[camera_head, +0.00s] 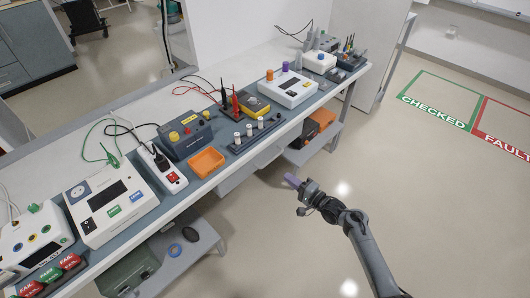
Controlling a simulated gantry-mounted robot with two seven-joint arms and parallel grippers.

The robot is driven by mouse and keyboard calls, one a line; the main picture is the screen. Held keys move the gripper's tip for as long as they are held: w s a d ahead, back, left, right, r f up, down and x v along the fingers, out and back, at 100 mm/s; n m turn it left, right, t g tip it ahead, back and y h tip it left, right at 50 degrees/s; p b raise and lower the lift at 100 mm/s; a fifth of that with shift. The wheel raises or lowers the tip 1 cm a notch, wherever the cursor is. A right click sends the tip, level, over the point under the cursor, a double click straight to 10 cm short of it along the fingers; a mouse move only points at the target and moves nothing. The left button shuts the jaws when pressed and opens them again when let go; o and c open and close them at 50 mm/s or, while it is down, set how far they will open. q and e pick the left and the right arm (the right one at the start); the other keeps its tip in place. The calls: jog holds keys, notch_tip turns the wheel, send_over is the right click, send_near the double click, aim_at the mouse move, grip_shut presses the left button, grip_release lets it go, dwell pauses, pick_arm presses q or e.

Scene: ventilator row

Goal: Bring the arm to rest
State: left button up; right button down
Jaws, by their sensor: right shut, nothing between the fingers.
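My right arm (366,240) comes in from the bottom right in the head view. It reaches up and left over the bare floor, in front of the workbench. My right gripper (291,180) is at its end, with purplish tips pointing up and left toward the bench. It is shut and holds nothing. It is apart from the bench in the picture and touches nothing that I can see. My left gripper is not in view.
A long workbench (226,172) runs diagonally, bearing test devices, an orange tray (206,162), and a white unit (291,88) with knobs. Lower shelves (308,148) jut out below. Floor to the right is clear, with a green CHECKED outline (432,112) and a red FAULT outline (507,146).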

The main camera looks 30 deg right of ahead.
jog(key=s+a+f+g, duration=0.2)
jog(key=s+f, duration=0.4)
jog(key=f, duration=0.1)
jog(key=s+a+r+n+g+h, duration=0.15)
jog(key=s+a+n+g, duration=0.5)
jog(key=s+a, duration=0.75)
jog(key=s+r+n+g+h, duration=0.3)
jog(key=s+r+n+g, duration=0.3)
jog(key=s+r+n, duration=0.45)
jog(key=w+p+v, duration=0.2)
jog(key=p+v, duration=0.8)
jog(key=p, duration=0.1)
jog(key=w+r+p+v, duration=0.1)
jog(key=p+v, duration=0.9)
jog(key=p, duration=0.1)
jog(key=shift+w+d+r+t, duration=0.15)
jog(key=shift+w+t, duration=0.2)
